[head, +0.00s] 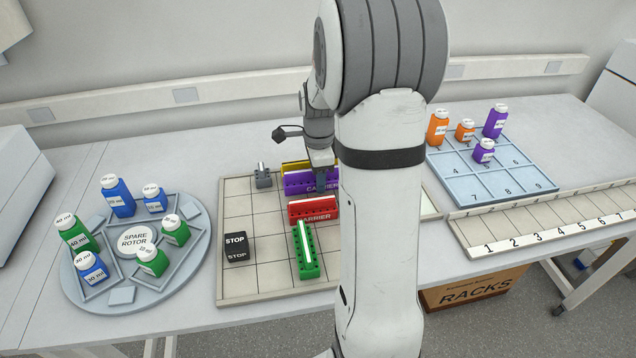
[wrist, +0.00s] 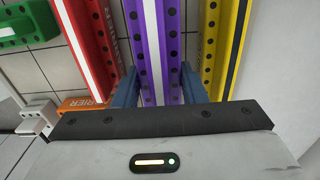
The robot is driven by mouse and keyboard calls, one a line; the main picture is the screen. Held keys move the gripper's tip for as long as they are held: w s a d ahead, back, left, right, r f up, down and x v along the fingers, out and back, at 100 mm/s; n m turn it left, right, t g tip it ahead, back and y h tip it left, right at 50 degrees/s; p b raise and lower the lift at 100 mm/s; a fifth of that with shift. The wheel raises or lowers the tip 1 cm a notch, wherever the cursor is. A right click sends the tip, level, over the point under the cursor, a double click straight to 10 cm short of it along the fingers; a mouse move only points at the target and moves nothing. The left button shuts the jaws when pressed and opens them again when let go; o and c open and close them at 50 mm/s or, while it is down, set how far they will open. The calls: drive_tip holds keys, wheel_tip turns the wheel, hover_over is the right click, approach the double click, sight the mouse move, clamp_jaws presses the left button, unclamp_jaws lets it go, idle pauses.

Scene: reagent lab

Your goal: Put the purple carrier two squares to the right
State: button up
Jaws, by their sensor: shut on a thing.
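The purple carrier (head: 308,184) is a long block with a row of dark holes, near the back of the gridded board (head: 240,288). In the wrist view the purple carrier (wrist: 155,55), with a pale stripe along it, runs between my gripper's two blue fingers. My gripper (head: 322,168) is shut on it from above; its fingers also show in the wrist view (wrist: 158,85). Whether the carrier is lifted off the board I cannot tell. My arm hides the board's right part in the head view.
On the board, a yellow carrier (head: 296,166) lies behind the purple one, a red carrier (head: 313,208) in front, then a green carrier (head: 306,252). A black STOP block (head: 236,247) and a grey piece (head: 263,176) stand left. An orange carrier (wrist: 84,104) shows in the wrist view.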

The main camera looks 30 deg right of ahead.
drive_tip(key=shift+f, duration=1.2)
drive_tip(key=shift+f, duration=0.1)
drive_tip(key=o, duration=1.1)
